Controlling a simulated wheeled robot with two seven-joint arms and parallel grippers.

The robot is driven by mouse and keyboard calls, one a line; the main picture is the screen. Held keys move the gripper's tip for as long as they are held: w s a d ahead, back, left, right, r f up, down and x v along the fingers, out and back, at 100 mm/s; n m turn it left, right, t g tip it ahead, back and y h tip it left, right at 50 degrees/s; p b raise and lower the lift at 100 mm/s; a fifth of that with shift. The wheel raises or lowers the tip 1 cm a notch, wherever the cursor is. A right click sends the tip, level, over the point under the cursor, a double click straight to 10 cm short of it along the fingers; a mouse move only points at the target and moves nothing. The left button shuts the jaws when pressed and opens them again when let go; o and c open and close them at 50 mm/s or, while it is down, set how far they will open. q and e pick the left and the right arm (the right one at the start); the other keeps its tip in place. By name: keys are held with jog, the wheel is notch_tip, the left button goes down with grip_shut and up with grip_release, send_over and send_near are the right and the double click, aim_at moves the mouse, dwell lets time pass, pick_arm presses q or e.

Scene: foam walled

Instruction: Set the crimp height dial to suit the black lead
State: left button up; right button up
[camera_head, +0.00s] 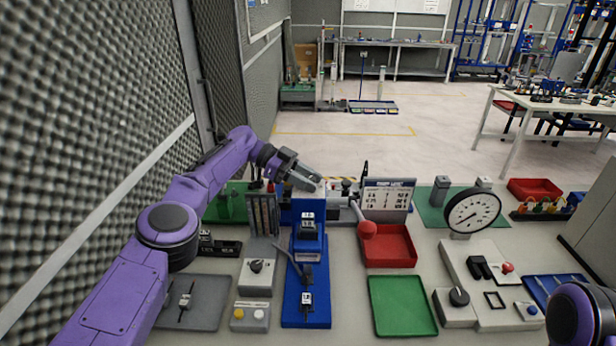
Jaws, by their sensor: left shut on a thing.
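My left gripper (314,184) is shut at the top of the blue crimp press (308,246), with its jaws pointing right. What it grips is small and hidden by the jaws, so I cannot make out its shape or any setting. White number labels show on the press front, too small to read surely. A chart board (388,196) stands behind and right of the press; its rows are unreadable. A thin dark lead with a pale tag (185,300) lies on a grey mat; I cannot be sure that it is the black lead. My right gripper is out of frame.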

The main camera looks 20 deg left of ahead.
pick_arm(q)
jog(key=shift+w+r, duration=0.1)
jog(key=shift+r, duration=0.3)
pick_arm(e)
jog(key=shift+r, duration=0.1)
pick_arm(q)
jog(key=o, duration=1)
jog(key=shift+f, duration=0.15)
